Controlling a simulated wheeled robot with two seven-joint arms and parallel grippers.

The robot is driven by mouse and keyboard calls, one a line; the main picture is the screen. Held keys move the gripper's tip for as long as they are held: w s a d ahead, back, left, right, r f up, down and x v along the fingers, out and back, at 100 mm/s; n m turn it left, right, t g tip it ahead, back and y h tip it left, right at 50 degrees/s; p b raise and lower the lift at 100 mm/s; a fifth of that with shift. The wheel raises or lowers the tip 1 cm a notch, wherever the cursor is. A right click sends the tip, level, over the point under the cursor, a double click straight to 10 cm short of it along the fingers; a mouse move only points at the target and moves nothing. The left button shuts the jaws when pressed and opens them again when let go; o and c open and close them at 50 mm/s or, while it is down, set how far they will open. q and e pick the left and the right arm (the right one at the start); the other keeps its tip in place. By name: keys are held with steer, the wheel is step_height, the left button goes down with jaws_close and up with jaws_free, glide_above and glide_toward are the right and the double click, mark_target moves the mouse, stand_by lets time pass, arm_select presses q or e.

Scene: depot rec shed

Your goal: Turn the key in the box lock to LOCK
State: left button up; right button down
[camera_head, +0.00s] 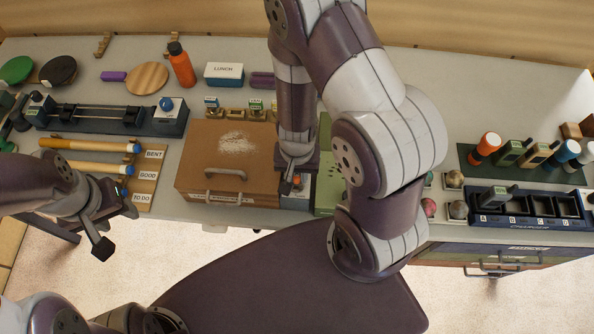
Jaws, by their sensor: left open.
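A brown box (198,165) with a grey handle and a pale dusty patch on its lid sits on the bench. My left gripper (118,229) is open and empty, in front of the bench edge at the left.
Blue-tipped handles lie on a board (145,188) marked BENT, GOOD and TO DO. A charger rack (530,222) stands at the right. An orange bottle (181,66) and a LUNCH box (224,75) stand at the back. A green panel (326,195) lies beside the right gripper.

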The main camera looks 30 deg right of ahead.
steer(key=n, duration=1)
steer(key=shift+p, duration=0.35)
steer(key=n, duration=0.2)
steer(key=shift+a+r+n+p, duration=0.1)
steer(key=shift+r+n+p, duration=0.05)
steer(key=shift+n+p, duration=0.25)
steer(key=shift+n, duration=1.1)
steer(key=shift+f+n+b, duration=0.25)
steer(key=shift+n+b, duration=0.15)
steer(key=shift+n, duration=0.3)
steer(key=n, duration=0.3)
steer(key=shift+r+n, duration=0.1)
steer(key=shift+n, duration=0.2)
steer(key=c, duration=0.9)
jaws_free()
